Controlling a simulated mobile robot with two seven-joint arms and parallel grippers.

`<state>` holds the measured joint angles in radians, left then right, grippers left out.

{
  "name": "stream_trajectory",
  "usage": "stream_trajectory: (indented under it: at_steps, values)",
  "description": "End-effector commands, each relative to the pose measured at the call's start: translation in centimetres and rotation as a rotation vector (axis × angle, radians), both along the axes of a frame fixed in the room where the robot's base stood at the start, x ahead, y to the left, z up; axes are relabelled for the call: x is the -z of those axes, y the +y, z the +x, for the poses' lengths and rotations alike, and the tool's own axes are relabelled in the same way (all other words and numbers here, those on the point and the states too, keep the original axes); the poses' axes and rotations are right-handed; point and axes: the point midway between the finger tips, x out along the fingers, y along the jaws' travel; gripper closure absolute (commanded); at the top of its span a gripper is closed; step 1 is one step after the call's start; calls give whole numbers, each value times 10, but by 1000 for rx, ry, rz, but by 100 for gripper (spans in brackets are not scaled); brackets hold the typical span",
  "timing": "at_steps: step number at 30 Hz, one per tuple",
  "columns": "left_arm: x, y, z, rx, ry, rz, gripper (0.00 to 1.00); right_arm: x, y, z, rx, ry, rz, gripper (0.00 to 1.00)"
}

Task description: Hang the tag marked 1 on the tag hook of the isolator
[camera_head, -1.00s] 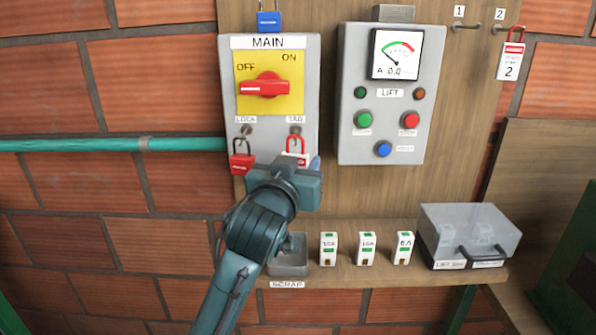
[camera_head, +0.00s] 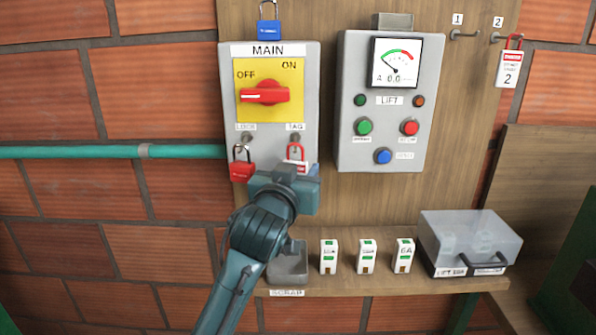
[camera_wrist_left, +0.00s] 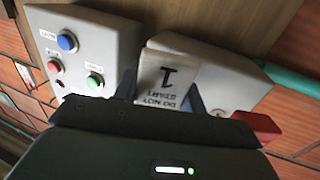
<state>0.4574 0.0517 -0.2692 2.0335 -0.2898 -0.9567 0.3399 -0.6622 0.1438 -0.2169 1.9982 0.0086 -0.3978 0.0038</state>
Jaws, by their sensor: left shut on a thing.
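The isolator (camera_head: 310,75) is the grey MAIN box with a red handle on a yellow plate, handle toward OFF. Its tag hook (camera_head: 296,139) is under the TAG label. The tag marked 1 (camera_head: 289,166) has a red loop whose top is at the hook; I cannot tell whether it is over the hook. My left gripper (camera_head: 293,176) is shut on the tag, just below the hook, and covers its lower part. In the left wrist view the tag (camera_wrist_left: 166,73) shows its 1 upside down between the fingers. My right gripper is not in view.
A red padlock (camera_head: 243,170) hangs at the LOCK hook, left of the tag. The LIFT panel (camera_head: 345,110) stands to the right. Tag 2 (camera_head: 509,70) hangs on the board's hook 2; hook 1 (camera_head: 465,34) is empty. A shelf below holds fuses, a scrap tray (camera_head: 288,270) and a clear-lidded box (camera_head: 470,240).

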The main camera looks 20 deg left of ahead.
Motion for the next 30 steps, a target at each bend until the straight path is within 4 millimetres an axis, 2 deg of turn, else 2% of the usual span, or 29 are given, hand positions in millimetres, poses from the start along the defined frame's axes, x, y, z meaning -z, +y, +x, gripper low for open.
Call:
stream_trajectory:
  at_steps: [7,8,16,25,30]
  values:
    - [0,0,0,0,0,0,81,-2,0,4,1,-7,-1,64]
    - [0,0,0,0,0,0,56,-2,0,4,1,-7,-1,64]
    - [0,0,0,0,0,0,34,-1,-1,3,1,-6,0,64]
    - [0,0,-3,0,0,0,33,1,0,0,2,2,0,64]
    - [2,-1,-23,1,-1,-2,33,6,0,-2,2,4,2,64]
